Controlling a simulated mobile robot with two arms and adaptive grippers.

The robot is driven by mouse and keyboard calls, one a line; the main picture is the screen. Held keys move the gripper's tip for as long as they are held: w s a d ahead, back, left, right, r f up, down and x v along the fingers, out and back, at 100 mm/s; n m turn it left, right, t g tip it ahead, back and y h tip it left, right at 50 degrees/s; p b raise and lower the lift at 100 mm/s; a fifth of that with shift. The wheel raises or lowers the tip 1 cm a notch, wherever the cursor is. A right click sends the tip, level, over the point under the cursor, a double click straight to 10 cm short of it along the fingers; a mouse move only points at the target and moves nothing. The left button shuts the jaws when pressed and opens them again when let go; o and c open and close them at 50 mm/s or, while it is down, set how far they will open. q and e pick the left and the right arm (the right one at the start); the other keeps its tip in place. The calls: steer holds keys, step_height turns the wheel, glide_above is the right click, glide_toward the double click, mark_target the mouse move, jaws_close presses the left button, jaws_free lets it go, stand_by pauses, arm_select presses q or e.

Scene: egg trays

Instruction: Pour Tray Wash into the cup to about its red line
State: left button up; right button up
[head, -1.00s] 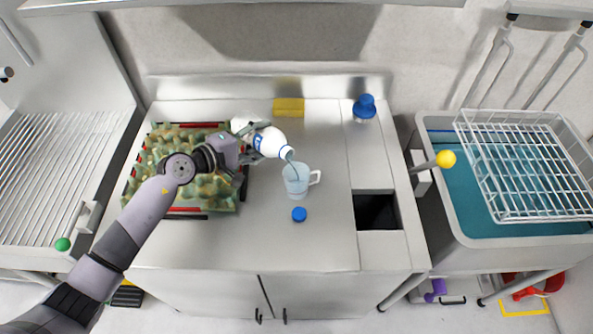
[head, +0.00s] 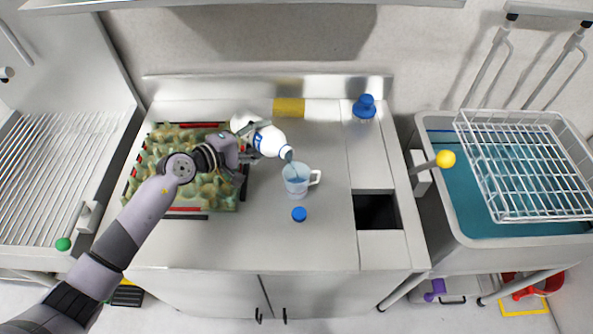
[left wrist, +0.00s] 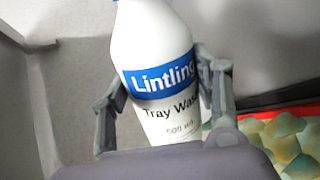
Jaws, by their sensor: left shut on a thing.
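My left gripper (head: 250,146) is shut on the Tray Wash bottle (head: 268,140), a white bottle with a blue label band. In the left wrist view the two fingers clasp the bottle (left wrist: 158,60), and "Tray Wash" can be read on it. The bottle is tilted, its open neck pointing down to the right just above the clear cup (head: 297,182). A thin stream shows at the mouth, and bluish liquid is in the cup. The cup stands upright on the steel counter with its handle to the right. Its red line is too small to make out. My right gripper is not in view.
A blue cap (head: 299,214) lies on the counter in front of the cup. Egg trays (head: 210,206) lie under my left arm. A yellow sponge (head: 289,107) and a blue-topped bottle (head: 364,107) are at the back. A dark square opening (head: 377,211) is to the right.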

arm_select(q)
steer(key=shift+r, duration=0.15)
steer(key=shift+f, duration=0.25)
steer(key=n+b, duration=0.1)
steer(key=f+b, duration=0.1)
steer(key=f+n+h+b, duration=0.1)
steer(key=shift+w+a+n+g, duration=0.3)
steer(key=shift+a+g, duration=0.05)
steer(key=shift+g, duration=0.05)
steer(key=shift+s+d+r+n+h, duration=0.1)
steer(key=shift+d+r+n+h, duration=0.1)
steer(key=shift+r+n+h, duration=0.25)
steer(key=shift+r+n, duration=0.15)
steer(key=shift+n, duration=0.1)
steer(key=shift+s+d+r+n+b, duration=0.15)
steer(key=shift+n+b, duration=0.15)
steer(key=shift+b, duration=0.15)
steer(key=shift+s+g+h, duration=0.15)
steer(key=shift+g+h, duration=0.1)
steer(key=shift+g, duration=0.05)
steer(key=shift+d+n+b, duration=0.15)
steer(key=shift+n+b, duration=0.15)
